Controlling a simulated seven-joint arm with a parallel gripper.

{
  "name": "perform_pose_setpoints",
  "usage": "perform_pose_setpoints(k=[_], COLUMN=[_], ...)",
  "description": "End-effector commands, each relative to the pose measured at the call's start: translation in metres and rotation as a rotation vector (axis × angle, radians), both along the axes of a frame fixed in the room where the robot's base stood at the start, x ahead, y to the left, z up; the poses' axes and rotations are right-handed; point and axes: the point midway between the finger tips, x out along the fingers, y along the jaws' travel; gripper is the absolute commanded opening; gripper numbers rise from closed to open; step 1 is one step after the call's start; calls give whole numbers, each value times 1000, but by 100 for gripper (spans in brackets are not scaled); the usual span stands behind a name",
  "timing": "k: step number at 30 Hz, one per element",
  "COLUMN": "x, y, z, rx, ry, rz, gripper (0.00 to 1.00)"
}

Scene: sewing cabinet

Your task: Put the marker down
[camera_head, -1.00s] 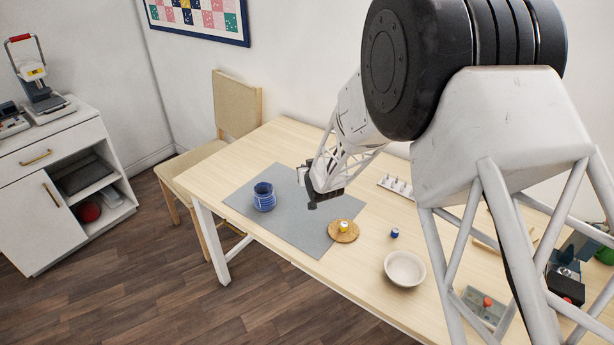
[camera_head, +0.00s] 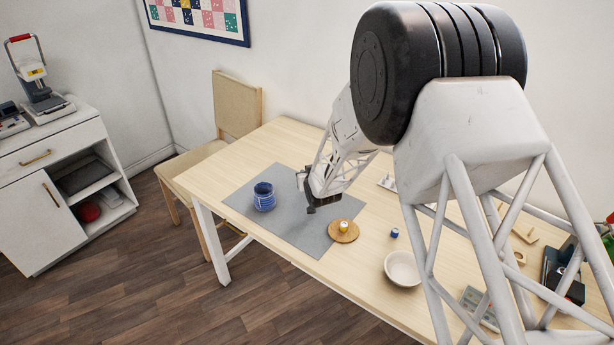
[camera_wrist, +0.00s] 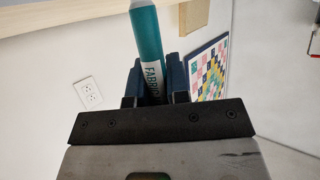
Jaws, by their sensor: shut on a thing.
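My gripper (camera_head: 307,190) is above the grey mat (camera_head: 290,230) on the table, between the blue striped cup and the round wooden board. In the wrist view my gripper (camera_wrist: 158,80) is shut on the marker (camera_wrist: 148,45), which is teal with a pale end and the lettering "FABRIC". The marker sticks out beyond the fingers there; its lower part is hidden between them. In the head view I cannot make out the marker clearly.
The blue striped cup (camera_head: 264,197) stands on the mat to the left. The wooden board (camera_head: 343,232) with a small yellow-and-white item lies at the mat's right edge. A blue spool (camera_head: 394,232) and a white bowl (camera_head: 402,268) stand further right. The mat's front middle is clear.

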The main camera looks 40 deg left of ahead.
Motion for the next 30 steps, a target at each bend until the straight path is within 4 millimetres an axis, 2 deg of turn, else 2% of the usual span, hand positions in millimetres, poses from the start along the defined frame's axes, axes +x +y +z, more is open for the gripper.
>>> perform_pose_setpoints(k=[14, 15, 19, 20, 30], x=[0, 0, 0, 0, 0], y=[0, 0, 0, 0, 0], z=[-5, -5, -4, -4, -3], rx=[1, 1, 1, 1, 1], ry=[-1, -1, -1, -1, -1], rz=[0, 0, 0, 0, 0], gripper=[0, 19, 39, 42, 42])
